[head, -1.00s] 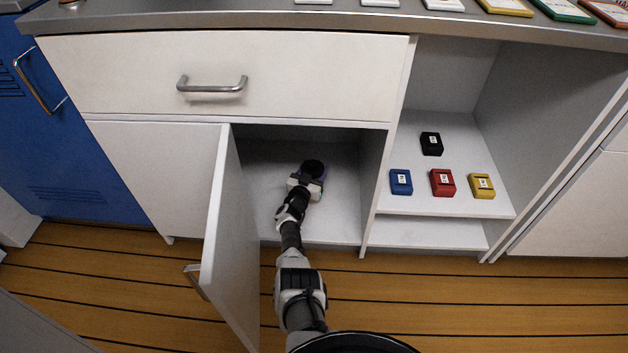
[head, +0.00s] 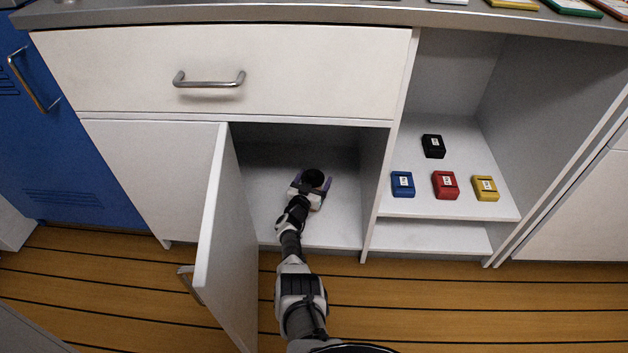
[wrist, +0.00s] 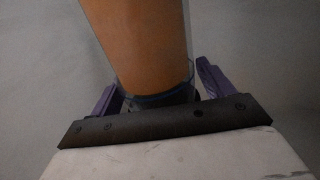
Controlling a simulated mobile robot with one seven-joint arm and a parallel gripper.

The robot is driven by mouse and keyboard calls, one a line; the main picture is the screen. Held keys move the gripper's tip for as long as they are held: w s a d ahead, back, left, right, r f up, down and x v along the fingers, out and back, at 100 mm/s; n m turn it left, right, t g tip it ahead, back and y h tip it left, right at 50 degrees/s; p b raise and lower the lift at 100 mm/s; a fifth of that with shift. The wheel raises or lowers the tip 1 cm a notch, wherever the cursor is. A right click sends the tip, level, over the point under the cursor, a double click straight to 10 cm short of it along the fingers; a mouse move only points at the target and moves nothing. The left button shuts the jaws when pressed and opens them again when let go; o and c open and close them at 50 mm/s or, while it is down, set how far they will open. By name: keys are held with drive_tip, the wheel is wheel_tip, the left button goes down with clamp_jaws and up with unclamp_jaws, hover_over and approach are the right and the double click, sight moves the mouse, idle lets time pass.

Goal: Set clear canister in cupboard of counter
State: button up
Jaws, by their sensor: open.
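The clear canister (wrist: 145,45) has orange-brown contents and stands between my gripper's purple fingers in the wrist view. A gap shows between it and the right finger. In the head view its dark round top (head: 313,178) shows inside the open cupboard (head: 262,213). It appears to rest on the cupboard floor, though my gripper hides its base. My gripper (head: 314,184) is open around it, inside the cupboard, and it also shows in the wrist view (wrist: 160,85).
The cupboard door (head: 228,240) stands open towards me, left of my arm. A drawer (head: 300,75) is shut above. An open shelf (head: 450,205) to the right holds a black box (head: 433,146) and blue, red and yellow boxes. Cupboard floor is clear around the canister.

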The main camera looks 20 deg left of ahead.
drive_tip(key=shift+r+p, duration=0.3)
drive_tip(key=s+p, duration=0.5)
drive_tip(key=s, duration=0.2)
drive_tip(key=shift+s+f+p, duration=0.15)
drive_tip(key=shift+s+p, duration=0.1)
drive_tip(key=shift+p, duration=0.15)
drive_tip(key=shift+a, duration=0.1)
